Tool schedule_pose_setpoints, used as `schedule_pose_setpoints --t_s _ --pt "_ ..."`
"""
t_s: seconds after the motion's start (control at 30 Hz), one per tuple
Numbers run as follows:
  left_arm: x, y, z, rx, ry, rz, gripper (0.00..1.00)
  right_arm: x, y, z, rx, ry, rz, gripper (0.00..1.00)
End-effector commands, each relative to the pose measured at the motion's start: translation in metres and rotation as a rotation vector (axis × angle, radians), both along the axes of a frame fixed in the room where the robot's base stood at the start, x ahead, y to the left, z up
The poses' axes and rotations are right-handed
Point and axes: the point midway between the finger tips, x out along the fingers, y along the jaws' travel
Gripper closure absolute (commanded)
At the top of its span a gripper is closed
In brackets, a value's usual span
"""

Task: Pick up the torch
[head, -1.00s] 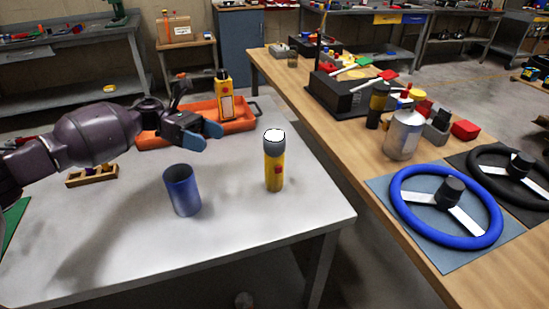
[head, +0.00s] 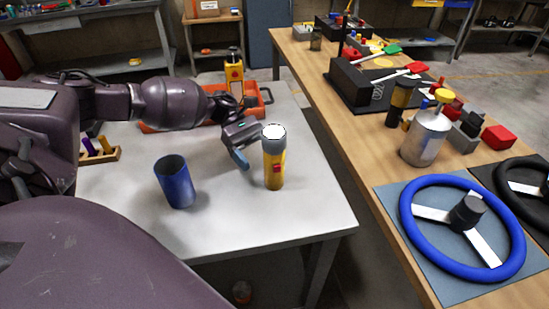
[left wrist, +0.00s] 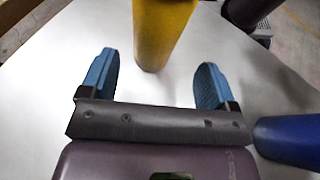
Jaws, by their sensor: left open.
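The yellow torch (head: 274,165) with a grey head and a red switch stands upright on the grey table (head: 310,215), right of the blue cup. It also shows in the left wrist view (left wrist: 160,35), just beyond the fingertips and roughly between them. My left gripper (head: 240,148) is open and empty, close to the torch's left side in the head view. In the left wrist view its two blue fingers (left wrist: 158,85) are spread apart. The torch's top is cut off there. My right gripper is not in view.
A blue cup (head: 175,182) stands left of the torch and shows at the wrist view's right edge (left wrist: 290,140). An orange tray (head: 262,100) lies behind my left arm. The wooden bench (head: 345,150) at right carries a blue steering wheel (head: 408,235) and a metal can (head: 425,137).

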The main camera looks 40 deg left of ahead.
Motion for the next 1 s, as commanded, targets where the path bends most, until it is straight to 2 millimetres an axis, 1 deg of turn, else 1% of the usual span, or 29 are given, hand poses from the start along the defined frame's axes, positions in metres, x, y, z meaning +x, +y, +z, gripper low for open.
schedule_pose_setpoints --t_s 0.17,0.4,0.5,0.8,0.97,1.0 --pt "-0.001 -0.011 -0.004 -0.002 0.0 -0.002 0.18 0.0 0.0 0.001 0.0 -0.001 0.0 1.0" --pt "-0.003 -0.04 -0.018 -0.002 0.0 -0.001 0.18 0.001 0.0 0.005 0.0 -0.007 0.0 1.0" --pt "-0.004 -0.047 -0.022 -0.001 -0.001 0.0 0.18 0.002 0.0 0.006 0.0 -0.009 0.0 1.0" --pt "-0.005 -0.05 -0.024 -0.001 0.001 0.0 0.18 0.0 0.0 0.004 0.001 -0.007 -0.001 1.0" --pt "-0.005 -0.05 -0.024 -0.001 0.001 0.0 0.42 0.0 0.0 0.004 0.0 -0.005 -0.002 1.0" --pt "-0.005 -0.05 -0.024 -0.001 0.001 0.0 0.48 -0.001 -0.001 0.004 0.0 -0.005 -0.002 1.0"
